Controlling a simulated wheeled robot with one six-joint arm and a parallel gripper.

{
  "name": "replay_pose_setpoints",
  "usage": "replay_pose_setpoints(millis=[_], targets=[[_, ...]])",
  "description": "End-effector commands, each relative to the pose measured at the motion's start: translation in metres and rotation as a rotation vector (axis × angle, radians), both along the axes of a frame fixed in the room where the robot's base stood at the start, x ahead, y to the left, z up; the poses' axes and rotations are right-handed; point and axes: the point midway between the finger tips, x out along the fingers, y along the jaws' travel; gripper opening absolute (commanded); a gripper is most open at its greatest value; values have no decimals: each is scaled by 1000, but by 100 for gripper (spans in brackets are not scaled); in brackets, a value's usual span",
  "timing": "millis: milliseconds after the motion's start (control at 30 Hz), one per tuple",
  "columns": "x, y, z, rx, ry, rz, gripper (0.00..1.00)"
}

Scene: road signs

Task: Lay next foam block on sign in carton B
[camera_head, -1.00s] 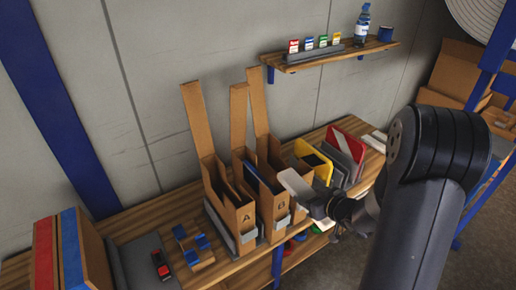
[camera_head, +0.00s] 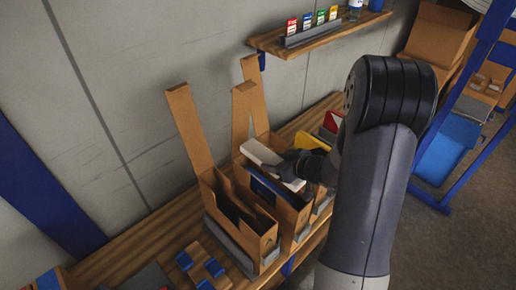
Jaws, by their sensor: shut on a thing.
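My gripper (camera_head: 294,169) is shut on a white foam block (camera_head: 262,157), gripping its right end. The block is held slightly tilted over the open top of carton B (camera_head: 295,216), the middle carton. The blue edge of a sign (camera_head: 268,190) shows inside that carton, below the block. I cannot tell whether the block touches the sign or the carton. The carton's letter is not readable now. Part of the carton's far opening is hidden by the block and gripper.
Carton A (camera_head: 262,241) stands open just left, its tall flap (camera_head: 190,130) raised. Another carton is close on the right, partly hidden by my arm. Yellow and red signs (camera_head: 310,141) stand behind. A wall shelf (camera_head: 320,37) hangs above. A blue-pegged wooden holder (camera_head: 205,262) is in front.

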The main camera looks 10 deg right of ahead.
Motion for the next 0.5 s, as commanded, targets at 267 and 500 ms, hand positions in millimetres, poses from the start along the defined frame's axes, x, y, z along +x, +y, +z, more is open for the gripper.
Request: replay_pose_setpoints(millis=[267,500], targets=[[0,0,-8,0,0,0,32],[0,0,-28,0,0,0,32]])
